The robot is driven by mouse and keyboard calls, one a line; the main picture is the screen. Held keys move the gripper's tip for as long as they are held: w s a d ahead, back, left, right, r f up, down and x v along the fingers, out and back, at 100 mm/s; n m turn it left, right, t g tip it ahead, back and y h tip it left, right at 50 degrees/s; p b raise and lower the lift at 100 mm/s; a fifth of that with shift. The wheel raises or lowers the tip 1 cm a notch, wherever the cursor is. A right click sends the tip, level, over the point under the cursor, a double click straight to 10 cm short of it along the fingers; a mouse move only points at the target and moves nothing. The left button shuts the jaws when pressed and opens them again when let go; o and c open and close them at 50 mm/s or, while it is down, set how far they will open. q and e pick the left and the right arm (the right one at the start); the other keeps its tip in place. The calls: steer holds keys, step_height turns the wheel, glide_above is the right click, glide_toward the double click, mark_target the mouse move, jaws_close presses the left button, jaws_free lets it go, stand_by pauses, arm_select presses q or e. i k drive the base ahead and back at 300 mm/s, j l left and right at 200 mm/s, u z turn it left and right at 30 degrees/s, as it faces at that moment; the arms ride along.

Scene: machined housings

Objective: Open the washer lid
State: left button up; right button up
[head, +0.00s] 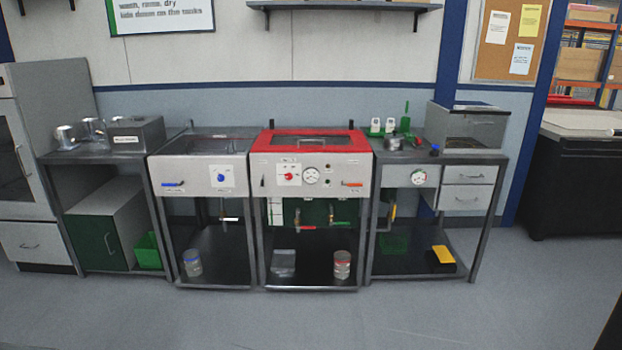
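Two tank units stand side by side in the head view; I cannot read which one is the washer. The right unit (262,174) has a red-framed lid (262,143) with a clear pane and a bar handle; it looks shut. Its front carries a red knob, a round gauge and an orange-red lever. The left unit (200,174) has a grey top (212,145) with a glassy pane, which looks down. Its front has a blue knob and a blue lever. Neither of my grippers is in view.
A bench with metal vessels (66,136) stands left of the tanks. A bench with drawers (468,173), a clear-sided box (468,128) and green items is on the right. A shelf (345,6) hangs above. The grey floor (300,318) in front is clear.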

mark_target(262, 144)
steer(key=i+j, duration=0.1)
steer(key=i, duration=1.95)
